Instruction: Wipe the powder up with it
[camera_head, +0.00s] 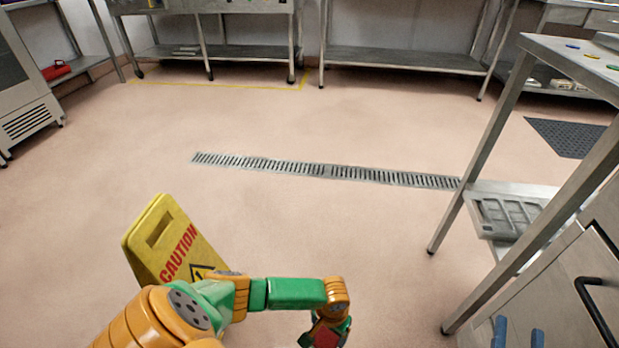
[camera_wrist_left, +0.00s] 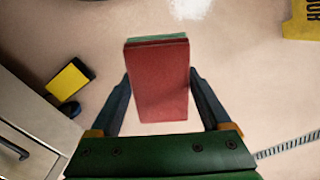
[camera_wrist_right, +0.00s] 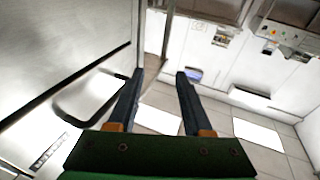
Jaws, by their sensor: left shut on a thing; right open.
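A red block with a green layer, sponge-like (camera_wrist_left: 160,85), is held between the fingers of my left gripper (camera_wrist_left: 160,95), which is shut on it. In the head view my left gripper (camera_head: 326,338) is at the bottom edge, pointing down, with the red block (camera_head: 327,336) partly cut off. A white patch that looks like powder (camera_wrist_left: 188,9) lies on the floor at the top of the left wrist view, beyond the block and apart from it. I cannot make it out in the head view. My right gripper (camera_wrist_right: 158,98) is open and empty; its fingertips also show in the head view (camera_head: 519,336).
A yellow caution sign (camera_head: 172,244) stands on the floor beside my left arm. A metal table (camera_head: 575,55) and a cabinet with a black handle (camera_head: 590,285) are at right. A yellow and black object (camera_wrist_left: 70,80) lies by the cabinet. A drain grate (camera_head: 320,170) crosses open floor.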

